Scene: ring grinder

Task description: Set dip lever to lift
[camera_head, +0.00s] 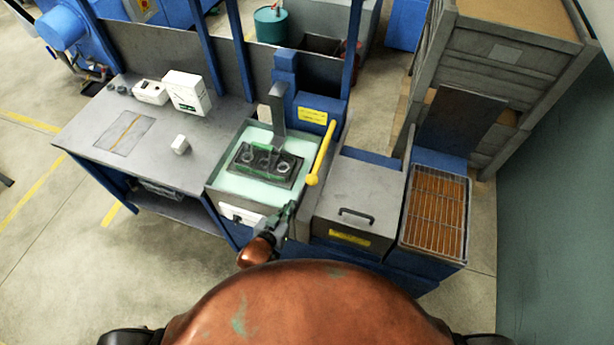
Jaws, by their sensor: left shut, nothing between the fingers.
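The dip lever (321,152) is a yellow bar with a rounded knob at its lower end. It slopes along the right side of the dip tank (221,178), which holds pale green liquid. A dark rack (265,165) with several rings sits in the tank under a grey upright arm (278,112). My left gripper (291,208) is shut and empty at the tank's front right corner. It is below and left of the lever's knob and apart from it. My right gripper is not in view.
Right of the tank stand a grey lidded box (357,190) with a dark handle and a wire-grid tray (435,217). A grey workbench (150,135) on the left bears white boxes. A wooden crate (507,60) stands at the back right.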

